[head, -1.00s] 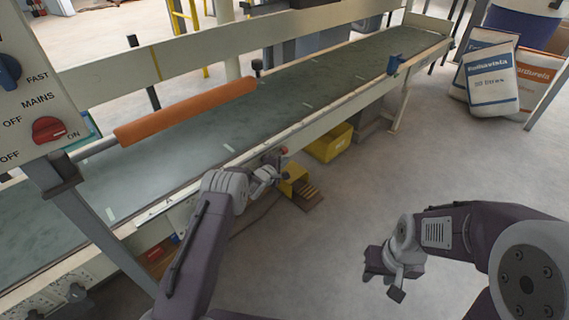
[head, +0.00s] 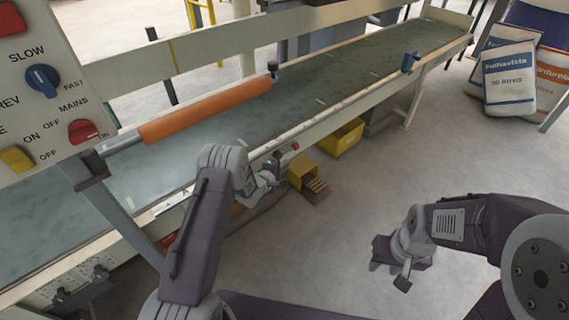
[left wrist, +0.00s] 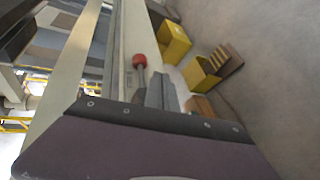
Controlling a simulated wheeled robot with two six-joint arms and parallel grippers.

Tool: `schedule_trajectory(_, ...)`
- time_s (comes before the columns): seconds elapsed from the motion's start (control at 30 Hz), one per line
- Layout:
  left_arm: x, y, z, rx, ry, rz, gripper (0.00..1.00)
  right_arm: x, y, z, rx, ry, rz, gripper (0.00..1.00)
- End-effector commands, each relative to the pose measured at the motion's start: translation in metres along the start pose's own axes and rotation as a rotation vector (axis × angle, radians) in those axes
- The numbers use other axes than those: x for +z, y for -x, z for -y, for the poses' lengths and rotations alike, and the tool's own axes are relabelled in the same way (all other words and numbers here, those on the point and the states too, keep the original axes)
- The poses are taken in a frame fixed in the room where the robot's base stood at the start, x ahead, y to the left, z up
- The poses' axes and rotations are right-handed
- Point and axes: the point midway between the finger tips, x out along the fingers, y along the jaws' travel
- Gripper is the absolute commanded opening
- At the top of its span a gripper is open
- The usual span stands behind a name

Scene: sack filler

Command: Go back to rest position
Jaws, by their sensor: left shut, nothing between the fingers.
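My left gripper (head: 274,168) is shut and empty. It hangs beside the conveyor's near side, close to a red-knobbed lever (head: 294,147); I cannot tell from the head view whether they touch. The red knob (left wrist: 138,60) also shows in the left wrist view, just beyond the grey gripper parts. My right gripper (head: 384,256) hangs over bare floor at the right of the head view, pointing left. Its finger gap is not clear, and nothing shows held in it.
The conveyor (head: 230,125) runs from lower left to upper right, with an orange roller (head: 205,110) above it. A control panel (head: 45,90) stands at the left. A yellow bin (head: 341,138) and a yellow pedal box (head: 301,172) are on the floor. Sacks (head: 509,80) stand at upper right.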

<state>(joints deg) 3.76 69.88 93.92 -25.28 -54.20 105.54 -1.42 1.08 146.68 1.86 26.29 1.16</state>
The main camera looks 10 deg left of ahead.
Motion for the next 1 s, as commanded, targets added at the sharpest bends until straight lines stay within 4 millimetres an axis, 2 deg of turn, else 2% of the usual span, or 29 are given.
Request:
schedule_trajectory(0.4, 0.0, -0.001, 0.001, -0.001, 0.0, 0.001, 0.0, 0.0, -0.001, 0.0, 0.0, 0.0, 0.0, 0.36)
schedule_trajectory(0.47, 0.002, -0.001, -0.006, 0.009, -0.005, 0.004, 0.0, 0.0, 0.0, 0.0, 0.0, 0.0, 0.0, 0.36)
schedule_trajectory(0.57, 0.008, -0.001, -0.051, 0.073, -0.031, 0.012, 0.0, 0.0, 0.0, 0.0, 0.0, 0.0, 0.0, 0.36)
schedule_trajectory(0.63, 0.017, 0.008, -0.105, 0.144, -0.059, 0.02, 0.0, 0.0, 0.0, 0.0, 0.0, 0.0, 0.0, 0.36)
schedule_trajectory(0.7, 0.029, 0.031, -0.163, 0.205, -0.073, 0.012, 0.0, 0.0, 0.0, 0.0, 0.0, 0.0, 0.0, 0.36)
schedule_trajectory(0.73, 0.032, 0.043, -0.181, 0.209, -0.077, -0.001, 0.0, 0.0, 0.0, 0.0, 0.0, 0.0, 0.0, 0.36)
schedule_trajectory(0.8, 0.036, 0.074, -0.205, 0.168, -0.139, -0.056, 0.0, 0.0, -0.001, 0.0, 0.0, 0.0, 0.0, 0.36)
schedule_trajectory(0.87, 0.036, 0.104, -0.209, 0.09, -0.229, -0.112, 0.0, 0.0, -0.001, 0.0, 0.0, 0.0, 0.0, 0.36)
schedule_trajectory(0.9, 0.036, 0.127, -0.203, 0.013, -0.307, -0.144, 0.0, 0.0, -0.001, 0.0, 0.0, 0.0, 0.0, 0.36)
schedule_trajectory(0.97, 0.037, 0.166, -0.179, -0.141, -0.444, -0.172, 0.0, 0.0, -0.001, 0.0, 0.0, 0.0, 0.0, 0.36)
schedule_trajectory(1.0, 0.037, 0.193, -0.153, -0.263, -0.542, -0.166, 0.0, 0.0, -0.001, 0.0, 0.0, 0.0, 0.0, 0.36)
